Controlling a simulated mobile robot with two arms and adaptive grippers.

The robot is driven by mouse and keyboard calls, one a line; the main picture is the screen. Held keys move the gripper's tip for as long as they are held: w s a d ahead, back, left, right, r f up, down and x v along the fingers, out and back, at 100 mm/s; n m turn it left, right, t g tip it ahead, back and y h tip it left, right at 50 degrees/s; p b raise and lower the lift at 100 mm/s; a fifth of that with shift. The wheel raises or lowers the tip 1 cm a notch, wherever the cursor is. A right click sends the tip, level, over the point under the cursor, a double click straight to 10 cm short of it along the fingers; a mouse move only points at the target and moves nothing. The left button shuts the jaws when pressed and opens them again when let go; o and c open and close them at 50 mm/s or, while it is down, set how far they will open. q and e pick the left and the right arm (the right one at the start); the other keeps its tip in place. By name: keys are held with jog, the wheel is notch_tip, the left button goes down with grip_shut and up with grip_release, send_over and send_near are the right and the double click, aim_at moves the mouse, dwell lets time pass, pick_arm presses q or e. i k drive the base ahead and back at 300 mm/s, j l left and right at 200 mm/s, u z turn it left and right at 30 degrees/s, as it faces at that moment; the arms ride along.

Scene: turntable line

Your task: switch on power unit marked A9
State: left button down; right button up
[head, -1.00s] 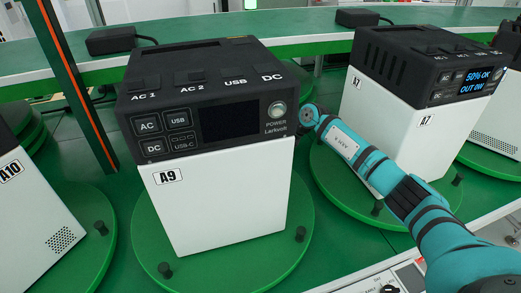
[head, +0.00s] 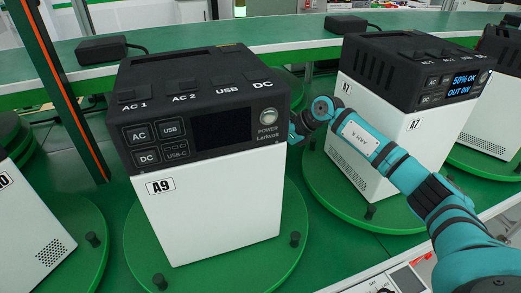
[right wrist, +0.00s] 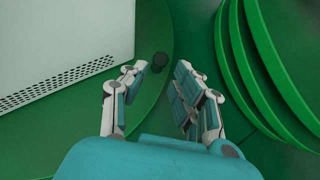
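The power unit marked A9 (head: 205,205) is a white box with a black top, upright on a green turntable (head: 160,262). Its front screen (head: 222,128) is dark. The round POWER button (head: 267,117) sits at the panel's right end. My right arm comes in from the right, and its gripper (head: 301,125) is just right of A9's upper right side, partly hidden. In the right wrist view the gripper (right wrist: 162,72) has its fingers apart with nothing between them, above a green turntable, beside a white vented wall (right wrist: 62,45). My left gripper is not in view.
Unit A7 (head: 372,140), its screen lit "50% OK", stands on a turntable to the right, behind my right forearm. Another white unit (head: 28,225) is at the left. An orange-striped post (head: 62,85) rises at left.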

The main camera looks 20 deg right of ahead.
aim_at(269, 116)
jog(key=k, duration=2)
